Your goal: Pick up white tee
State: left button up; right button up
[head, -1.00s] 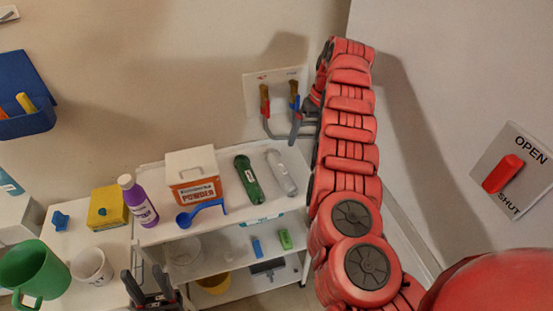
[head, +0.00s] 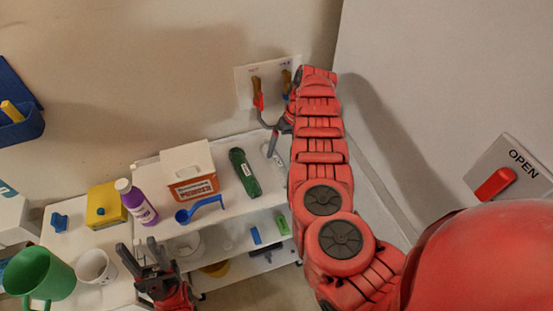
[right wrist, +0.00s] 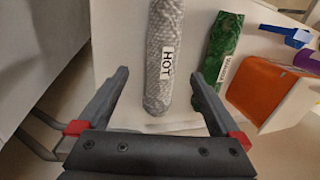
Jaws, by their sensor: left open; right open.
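A whitish-grey patterned roll with a "HOT" label (right wrist: 160,50) is the closest match to the white tee; I cannot tell for sure that it is a shirt. It lies on the top shelf, and in the head view (head: 272,156) my right arm partly hides it. My right gripper (right wrist: 155,85) is open and empty, with the roll ahead between its fingers, not gripped. In the head view the right gripper (head: 270,128) is by the wall, above the roll. My left gripper (head: 140,252) is open and empty at the lower left, in front of the shelves.
A green roll (head: 244,173) lies beside the white one. An orange-and-white powder box (head: 190,178), blue scoop (head: 198,209) and purple bottle (head: 140,205) share the white shelf unit (head: 222,212). A wall plate with taps (head: 262,72) is behind. A red-handled switch (head: 495,185) is at right.

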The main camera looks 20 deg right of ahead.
aim_at(279, 161)
jog(key=f+p, duration=0.1)
jog(key=s+a+f+p, duration=0.1)
jog(key=shift+f+p, duration=0.2)
jog(key=shift+p, duration=0.2)
jog(key=shift+f, duration=0.8)
jog(key=shift+w+a+f, duration=0.15)
jog(key=shift+a+f, duration=0.1)
jog(key=shift+f, duration=0.35)
grip_shut()
jog(key=shift+r, duration=0.1)
